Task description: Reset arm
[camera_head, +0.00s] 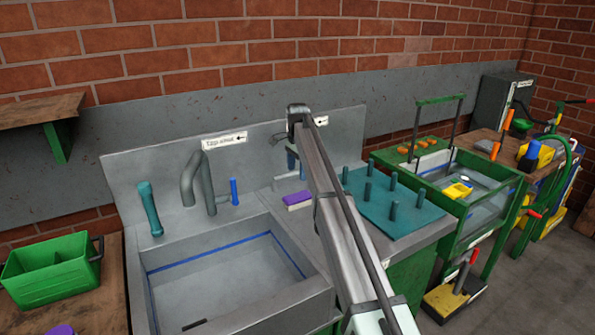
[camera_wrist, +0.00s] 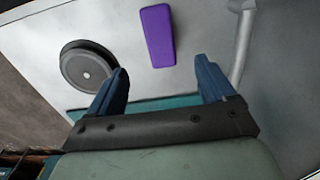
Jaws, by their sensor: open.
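My gripper (camera_wrist: 160,88) is open in the wrist view, with its two blue fingers spread and nothing between them. A purple block like a sponge (camera_wrist: 157,36) lies beyond the fingertips, apart from them. In the head view my gripper (camera_head: 292,160) hangs at the far end of my arm, partly hidden by the arm, above the back of the counter. The purple block (camera_head: 297,197) lies on the counter by the sink, on what looks like a white layer.
A sink (camera_head: 225,270) with a grey tap (camera_head: 198,182) is left of my arm. A teal pegged mat (camera_head: 408,222) lies to the right. A green-framed water tank (camera_head: 478,205) stands farther right. A green caddy (camera_head: 50,272) sits at left. The wall panel is close behind my gripper.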

